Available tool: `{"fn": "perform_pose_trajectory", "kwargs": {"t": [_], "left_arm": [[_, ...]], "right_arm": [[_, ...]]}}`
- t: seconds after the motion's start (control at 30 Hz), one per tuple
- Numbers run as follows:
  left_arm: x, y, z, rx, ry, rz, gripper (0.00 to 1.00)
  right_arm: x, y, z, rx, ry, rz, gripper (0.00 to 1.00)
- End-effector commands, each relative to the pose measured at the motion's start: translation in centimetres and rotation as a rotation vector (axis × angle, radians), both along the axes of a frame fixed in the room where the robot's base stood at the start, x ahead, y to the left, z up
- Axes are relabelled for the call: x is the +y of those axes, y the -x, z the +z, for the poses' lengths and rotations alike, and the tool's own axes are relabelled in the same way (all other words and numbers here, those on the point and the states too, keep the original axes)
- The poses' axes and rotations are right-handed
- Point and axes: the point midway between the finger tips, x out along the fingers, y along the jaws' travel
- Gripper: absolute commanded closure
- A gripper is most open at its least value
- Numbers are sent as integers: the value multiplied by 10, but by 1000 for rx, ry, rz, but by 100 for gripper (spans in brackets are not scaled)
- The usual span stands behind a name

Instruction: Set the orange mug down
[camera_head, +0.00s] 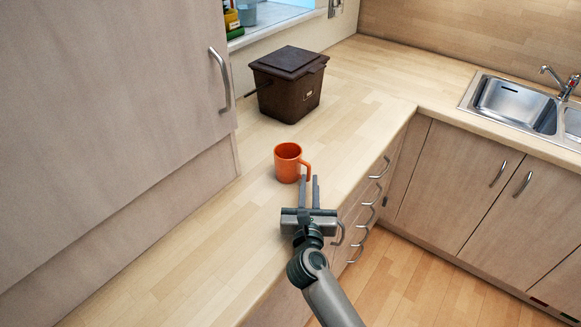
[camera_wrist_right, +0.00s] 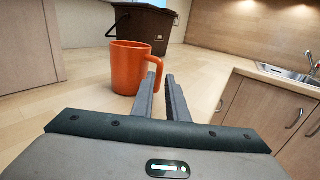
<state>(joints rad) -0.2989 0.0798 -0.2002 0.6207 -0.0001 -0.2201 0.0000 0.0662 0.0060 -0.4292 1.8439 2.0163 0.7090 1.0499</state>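The orange mug (camera_head: 287,162) is upright over the wooden counter at the near side of the bin, with its handle toward my right gripper. It also shows in the right wrist view (camera_wrist_right: 127,70). My right gripper (camera_head: 309,182) has its two fingers close together, with the mug's handle between the fingertips. In the right wrist view, the fingertips (camera_wrist_right: 160,76) are on either side of the handle, and the left finger hides part of it. The mug's base is at or very near the counter top; I cannot tell whether it touches. My left gripper is not in view.
A dark brown lidded bin (camera_head: 290,88) stands on the counter (camera_head: 215,238) behind the mug. A tall cabinet (camera_head: 110,110) borders the counter on the left. Drawers with handles lie below its right edge. A sink (camera_head: 512,103) is at the far right. Counter around the mug is bare.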

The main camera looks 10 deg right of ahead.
Motion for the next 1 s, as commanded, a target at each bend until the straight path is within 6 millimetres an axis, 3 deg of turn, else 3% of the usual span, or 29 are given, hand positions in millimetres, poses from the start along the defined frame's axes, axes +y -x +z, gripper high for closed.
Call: {"fn": "perform_pose_trajectory", "kwargs": {"t": [0.37, 0.63, 0.8, 1.0], "left_arm": [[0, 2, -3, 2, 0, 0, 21], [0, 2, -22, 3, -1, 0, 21], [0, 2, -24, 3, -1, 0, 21], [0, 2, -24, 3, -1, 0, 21]], "right_arm": [[-1, -3, -2, 0, 0, 0, 86], [-5, -31, -13, -1, 2, -1, 86], [-8, -47, -11, 0, 1, 0, 86], [-9, -51, -10, 1, 0, 0, 86]]}}
